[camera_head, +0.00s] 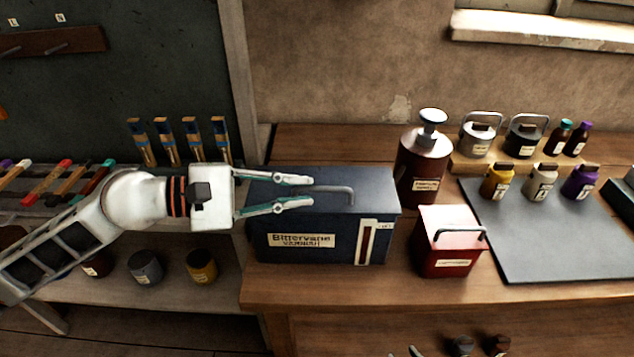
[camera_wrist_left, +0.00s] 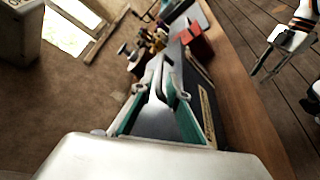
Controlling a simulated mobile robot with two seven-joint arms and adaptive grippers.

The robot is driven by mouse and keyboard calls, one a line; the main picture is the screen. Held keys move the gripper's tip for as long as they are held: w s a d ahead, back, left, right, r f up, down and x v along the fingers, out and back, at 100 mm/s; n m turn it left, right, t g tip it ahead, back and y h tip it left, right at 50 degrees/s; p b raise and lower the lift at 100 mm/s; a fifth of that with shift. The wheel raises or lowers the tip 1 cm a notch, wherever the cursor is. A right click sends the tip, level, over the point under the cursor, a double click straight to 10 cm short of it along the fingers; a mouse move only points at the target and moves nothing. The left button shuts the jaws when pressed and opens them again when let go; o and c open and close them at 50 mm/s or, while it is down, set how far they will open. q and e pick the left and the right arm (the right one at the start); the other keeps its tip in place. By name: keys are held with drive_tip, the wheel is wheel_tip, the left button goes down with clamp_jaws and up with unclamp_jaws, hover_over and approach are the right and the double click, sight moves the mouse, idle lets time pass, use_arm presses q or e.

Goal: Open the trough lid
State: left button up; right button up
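The trough is a dark blue box (camera_head: 330,230) with a "Bittervane" label, on the wooden bench. Its lid (camera_head: 375,190) lies flat and closed, with a grey bar handle (camera_head: 345,190) on top. My left gripper (camera_head: 312,191) reaches in from the left over the lid, fingers spread, one on each side of the handle's left end. In the left wrist view the handle (camera_wrist_left: 158,100) runs between the two open fingers; I cannot tell whether they touch it. My right gripper (camera_wrist_left: 264,68) shows at the right of the left wrist view, away from the bench, empty, its fingers apart.
A red lidded box (camera_head: 445,250) stands right of the trough, and a brown pump bottle (camera_head: 425,160) behind it. Small jars and bottles line a wooden riser (camera_head: 470,165) at the back. A grey mat (camera_head: 560,240) lies mostly bare at the right. A lower shelf (camera_head: 130,300) holds jars.

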sight(309, 189)
use_arm(q)
drive_tip(key=shift+p+x, duration=0.4)
drive_tip(key=shift+x, duration=1.55)
use_arm(e)
drive_tip(key=shift+w+r, duration=0.25)
drive_tip(key=shift+r, duration=0.45)
use_arm(q)
drive_tip(key=shift+w, duration=0.1)
clamp_jaws()
use_arm(e)
drive_tip(key=shift+r, duration=0.1)
